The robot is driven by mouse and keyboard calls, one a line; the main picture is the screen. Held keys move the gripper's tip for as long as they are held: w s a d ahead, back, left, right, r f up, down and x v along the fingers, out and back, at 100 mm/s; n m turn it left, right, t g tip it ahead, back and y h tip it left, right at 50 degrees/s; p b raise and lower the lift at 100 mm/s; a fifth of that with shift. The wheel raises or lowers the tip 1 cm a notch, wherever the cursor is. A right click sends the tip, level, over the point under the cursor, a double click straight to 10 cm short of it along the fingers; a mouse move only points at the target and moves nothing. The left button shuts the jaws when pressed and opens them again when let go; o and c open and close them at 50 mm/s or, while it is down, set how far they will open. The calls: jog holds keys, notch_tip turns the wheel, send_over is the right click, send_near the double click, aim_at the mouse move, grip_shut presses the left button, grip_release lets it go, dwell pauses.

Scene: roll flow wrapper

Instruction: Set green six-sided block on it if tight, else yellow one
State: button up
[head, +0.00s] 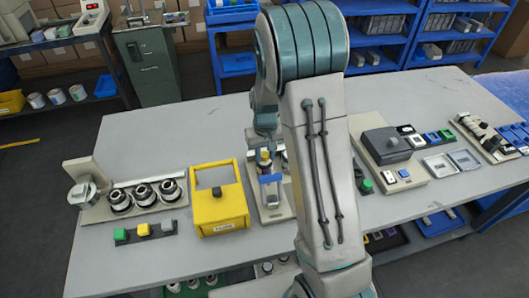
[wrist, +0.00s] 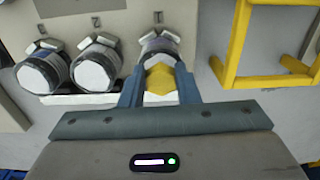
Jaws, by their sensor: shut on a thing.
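My gripper (wrist: 160,90) has its two blue-grey fingers closed on a yellow six-sided block (wrist: 159,79) in the wrist view. The block is in line with a grey cylindrical piece (wrist: 158,47) just beyond it; I cannot tell if they touch. The yellow block also shows in the head view (head: 264,157), near the lower end of my arm. A green block (head: 121,235) lies on a dark strip left of the yellow box; its exact shape is too small to tell. Two similar cylindrical pieces with white six-sided ends (wrist: 96,72) stand left of my gripper in the wrist view.
A yellow box (head: 219,212) stands close on the left of my gripper. A stand with several silver rolls (head: 145,193) is farther left. A grey machine (head: 388,145) and trays stand right of my arm. The table's front left corner is clear. My arm hides the table's middle.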

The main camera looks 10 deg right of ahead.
jog(key=o, duration=1)
jog(key=shift+r, duration=0.1)
notch_tip(320, 180, up, 14)
jog(key=b, duration=0.1)
jog(key=s+r+t, duration=0.1)
jog(key=s, duration=1)
jog(key=s+r+t, duration=0.2)
jog(key=s, duration=0.9)
jog(key=shift+s+r, duration=0.25)
